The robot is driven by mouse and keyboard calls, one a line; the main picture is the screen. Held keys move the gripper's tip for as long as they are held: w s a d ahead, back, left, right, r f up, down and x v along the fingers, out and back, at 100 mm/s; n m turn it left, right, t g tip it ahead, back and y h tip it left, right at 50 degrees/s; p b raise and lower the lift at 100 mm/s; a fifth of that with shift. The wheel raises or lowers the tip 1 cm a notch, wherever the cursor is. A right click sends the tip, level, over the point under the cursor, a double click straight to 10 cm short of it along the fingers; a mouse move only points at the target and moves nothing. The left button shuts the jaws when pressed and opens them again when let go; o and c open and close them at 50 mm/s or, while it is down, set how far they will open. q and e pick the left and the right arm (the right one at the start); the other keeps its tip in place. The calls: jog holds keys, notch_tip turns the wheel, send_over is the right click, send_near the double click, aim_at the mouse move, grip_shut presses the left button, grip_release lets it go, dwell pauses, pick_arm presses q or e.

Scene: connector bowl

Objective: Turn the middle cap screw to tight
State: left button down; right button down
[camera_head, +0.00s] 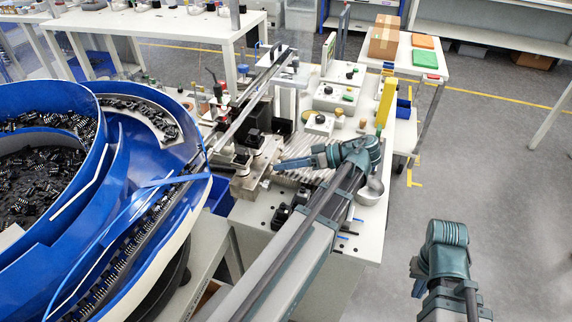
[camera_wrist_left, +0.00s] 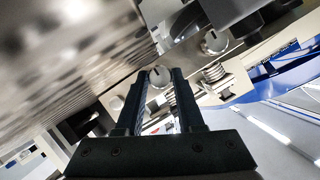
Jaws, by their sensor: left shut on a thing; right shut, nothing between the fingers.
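My left gripper (camera_head: 278,165) reaches in from the right to the metal fixture block (camera_head: 246,182) beside the feeder rail in the head view. In the left wrist view its two dark fingers (camera_wrist_left: 158,84) are shut on a round metal cap screw (camera_wrist_left: 159,77), whose face has a dark mark. A second cap screw (camera_wrist_left: 213,42) with a dark slot sits up and to the right, above a spring (camera_wrist_left: 213,74). I cannot make out a third screw. In the head view the screw faces are too small to read. My right gripper (camera_head: 415,281) is shut and empty, away over the floor at right.
The blue bowl feeder (camera_head: 122,215) with black parts fills the left. Control boxes (camera_head: 333,97) and a yellow post (camera_head: 386,103) stand behind my left arm. A metal bowl (camera_head: 371,191) sits by my left wrist.

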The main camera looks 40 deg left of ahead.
pick_arm(q)
jog(key=c, duration=0.5)
grip_release()
